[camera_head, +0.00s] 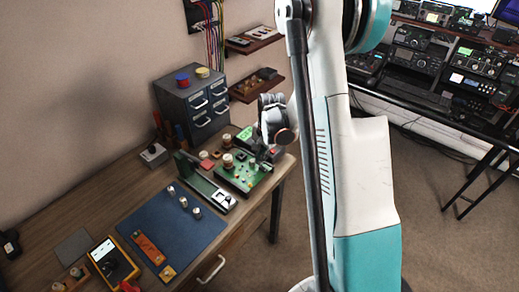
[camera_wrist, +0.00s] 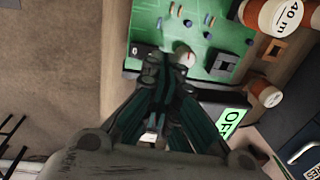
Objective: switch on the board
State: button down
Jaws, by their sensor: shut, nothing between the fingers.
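The green circuit board (camera_head: 236,181) lies near the right end of the bench, and its components show at the top of the wrist view (camera_wrist: 215,30). My gripper (camera_wrist: 170,62) is shut and empty. Its fingertips overlap the board's near edge in the wrist view, beside a small white-and-red part (camera_wrist: 185,55); I cannot tell whether they touch it. In the head view my gripper (camera_head: 263,153) is over the board's right rear part. A bright green label (camera_wrist: 231,122) reads "OF", with the rest cut off or hidden. I cannot make out the switch clearly.
Orange coils, one marked "40 m" (camera_wrist: 283,14), stand beside the board. A grey drawer cabinet (camera_head: 190,101) stands behind. A blue mat (camera_head: 160,238) with several knobs lies farther left. Open floor lies right of the bench.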

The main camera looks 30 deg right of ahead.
jog(key=shift+w+a+f, duration=0.1)
jog(key=shift+f, duration=0.7)
jog(key=shift+w+a+f+g+b, duration=0.1)
jog(key=shift+w+f+g+b, duration=0.15)
jog(key=shift+f+g+b, duration=0.3)
jog(key=shift+r, duration=0.2)
jog(key=shift+s, duration=0.2)
